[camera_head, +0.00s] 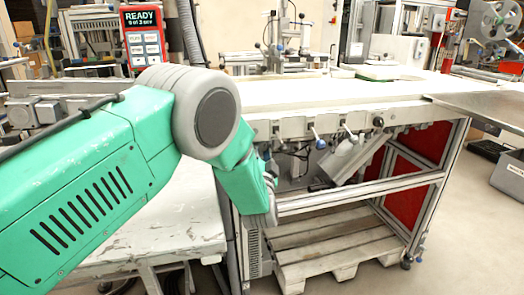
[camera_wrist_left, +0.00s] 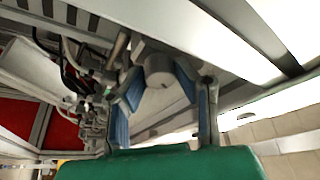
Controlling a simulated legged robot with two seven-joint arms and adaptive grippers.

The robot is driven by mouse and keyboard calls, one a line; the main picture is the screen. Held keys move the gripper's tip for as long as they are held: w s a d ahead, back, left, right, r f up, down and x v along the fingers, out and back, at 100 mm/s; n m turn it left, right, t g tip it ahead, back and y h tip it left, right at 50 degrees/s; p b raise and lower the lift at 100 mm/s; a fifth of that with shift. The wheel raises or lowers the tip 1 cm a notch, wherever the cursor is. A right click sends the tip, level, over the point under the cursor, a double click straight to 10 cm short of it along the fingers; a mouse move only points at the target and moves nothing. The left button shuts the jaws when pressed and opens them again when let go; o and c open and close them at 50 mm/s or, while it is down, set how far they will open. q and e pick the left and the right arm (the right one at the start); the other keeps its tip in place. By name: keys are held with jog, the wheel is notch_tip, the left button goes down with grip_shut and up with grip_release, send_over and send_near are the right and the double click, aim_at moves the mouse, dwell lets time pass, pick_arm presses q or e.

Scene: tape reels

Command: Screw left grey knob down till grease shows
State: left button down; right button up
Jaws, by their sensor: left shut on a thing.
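In the left wrist view a round grey knob (camera_wrist_left: 160,68) sits under the machine's edge, between the two blue-padded fingers of my left gripper (camera_wrist_left: 170,85). The gripper is shut on the knob, though the contact on its far side is hard to see. In the head view my left gripper (camera_head: 270,178) is at the front left of the bench's underside, partly behind my green arm. The knob is hidden there. I cannot make out any grease. My right gripper is in neither view.
The white-topped bench (camera_head: 310,95) has several small levers and a dark knob (camera_head: 378,122) along its front. A wooden pallet (camera_head: 325,250) lies underneath. A worn table (camera_head: 180,225) stands left.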

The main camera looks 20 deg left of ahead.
pick_arm(q)
jog(key=c, duration=1.3)
grip_release()
jog(key=shift+d+f, duration=0.15)
jog(key=shift+f, duration=0.05)
jog(key=shift+o, duration=0.2)
jog(key=shift+r, duration=0.1)
jog(key=v, duration=1.2)
jog(key=shift+d, duration=0.1)
